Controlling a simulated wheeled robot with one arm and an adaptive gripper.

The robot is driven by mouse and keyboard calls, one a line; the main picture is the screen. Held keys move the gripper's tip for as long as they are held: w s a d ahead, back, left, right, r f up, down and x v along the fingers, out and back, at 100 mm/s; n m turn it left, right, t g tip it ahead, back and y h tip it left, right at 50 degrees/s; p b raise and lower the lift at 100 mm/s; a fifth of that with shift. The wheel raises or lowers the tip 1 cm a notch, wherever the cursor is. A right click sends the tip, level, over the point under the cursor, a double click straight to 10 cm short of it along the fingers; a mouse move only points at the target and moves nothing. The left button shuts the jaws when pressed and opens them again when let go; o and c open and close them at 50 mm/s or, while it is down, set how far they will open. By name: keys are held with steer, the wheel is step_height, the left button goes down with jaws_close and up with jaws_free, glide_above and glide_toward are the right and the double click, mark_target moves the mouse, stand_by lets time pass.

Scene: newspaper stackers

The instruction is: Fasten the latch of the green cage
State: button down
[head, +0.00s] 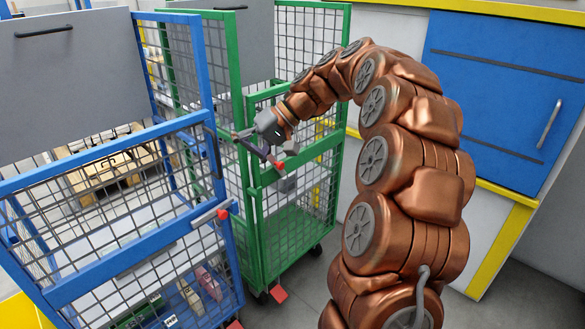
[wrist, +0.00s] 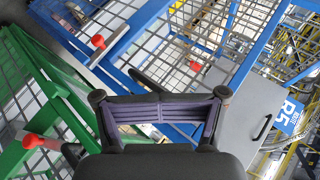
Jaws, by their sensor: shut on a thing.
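The green cage (head: 235,62) stands in the middle of the head view, its half-height front gate on the right side. Its latch has a red knob (head: 278,165), which also shows at the lower left of the wrist view (wrist: 32,141). My gripper (head: 243,143) is at the gate's upper edge, beside the knob.
A blue cage (head: 120,258) stands close on the left, with its own red-knobbed latch (head: 222,214) and goods inside. Blue and white cabinets (head: 500,75) with yellow edging line the right. Grey floor is clear in front.

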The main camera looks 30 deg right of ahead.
mark_target(279, 166)
steer(key=w+d+f+t+b, duration=0.1)
steer(key=d+f+t+b, duration=0.1)
steer(key=d, duration=0.8)
steer(key=w+d+f+m+t+b, duration=0.1)
steer(key=w+d+f+t+b, duration=0.1)
steer(key=d, duration=0.8)
steer(key=w+d+f+t+b, duration=0.1)
steer(key=d+f+t+b, duration=0.1)
steer(key=d, duration=0.8)
steer(key=shift+w+d+f+m+t+h, duration=0.15)
steer(key=shift+d+f+m+t+h, duration=0.2)
steer(key=shift+f, duration=0.4)
steer(key=shift+a+b, duration=0.1)
steer(key=shift+b, duration=0.2)
steer(key=s+a+f+x, duration=0.1)
steer(key=s+x, duration=0.1)
steer(key=x, duration=1)
steer(key=shift+w+a+f+b, duration=0.3)
steer(key=shift+a+f+b, duration=0.05)
steer(key=shift+a+b, duration=0.1)
steer(key=shift+a+f+b, duration=0.1)
steer(key=shift+b, duration=0.2)
